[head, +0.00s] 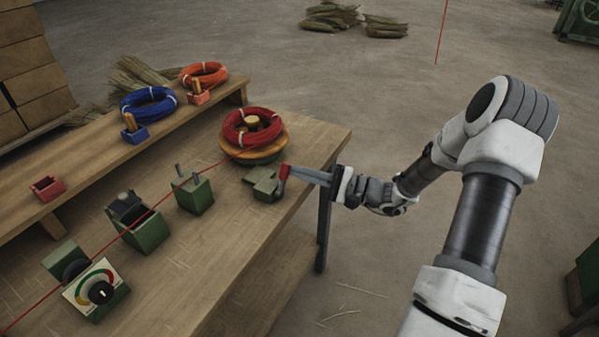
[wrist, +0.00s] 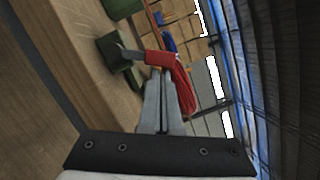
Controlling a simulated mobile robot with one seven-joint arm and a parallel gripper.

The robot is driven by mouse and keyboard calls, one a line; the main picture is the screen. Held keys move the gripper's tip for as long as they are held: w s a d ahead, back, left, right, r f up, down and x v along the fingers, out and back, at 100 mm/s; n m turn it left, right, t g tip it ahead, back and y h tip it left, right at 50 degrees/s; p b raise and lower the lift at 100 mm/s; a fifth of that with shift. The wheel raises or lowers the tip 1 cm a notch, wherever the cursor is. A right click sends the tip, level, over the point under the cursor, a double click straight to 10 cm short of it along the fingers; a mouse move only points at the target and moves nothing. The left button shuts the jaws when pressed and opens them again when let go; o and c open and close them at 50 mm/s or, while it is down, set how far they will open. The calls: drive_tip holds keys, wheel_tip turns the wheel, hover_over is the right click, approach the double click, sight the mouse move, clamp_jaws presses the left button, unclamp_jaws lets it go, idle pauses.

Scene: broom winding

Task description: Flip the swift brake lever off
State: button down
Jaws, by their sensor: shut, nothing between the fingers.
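The swift (head: 262,154) is a round orange-brown turntable at the bench's right end, with a red coil (head: 238,128) on it. Beside it is a small green brake box (head: 264,183). The brake lever's red grip (head: 283,173) sticks up at the box's right side, and it also shows in the wrist view (wrist: 158,57). My gripper (head: 291,171) is shut and empty, its fingertips at the red grip. I cannot tell whether they touch it. In the wrist view my closed fingers (wrist: 158,80) point at the grip and partly cover the area behind it.
A raised shelf holds a blue coil (head: 149,103), an orange coil (head: 204,74) and a small red holder (head: 47,188). Green boxes, one with a dial (head: 100,292), line the bench (head: 215,245). A red strand crosses above them.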

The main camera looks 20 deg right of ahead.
drive_tip(key=shift+s+a+r+n, duration=0.15)
drive_tip(key=shift+r+n, duration=0.15)
drive_tip(key=shift+n, duration=0.3)
drive_tip(key=n, duration=0.1)
drive_tip(key=n+b, duration=0.1)
drive_tip(key=shift+s+a+r+n+g, duration=0.3)
drive_tip(key=shift+s+a+r+g, duration=0.05)
drive_tip(key=shift+r+g, duration=0.05)
drive_tip(key=n+b, duration=0.1)
drive_tip(key=s+a+n+h+b, duration=0.1)
drive_tip(key=n, duration=0.1)
drive_tip(key=s+a+r+n+b, duration=0.1)
drive_tip(key=n+b, duration=0.1)
drive_tip(key=shift+g, duration=0.3)
drive_tip(key=shift+r+h, duration=0.15)
drive_tip(key=shift+h, duration=0.15)
drive_tip(key=s+d+r+p, duration=0.3)
drive_tip(key=d, duration=0.8)
drive_tip(key=shift+r, duration=0.1)
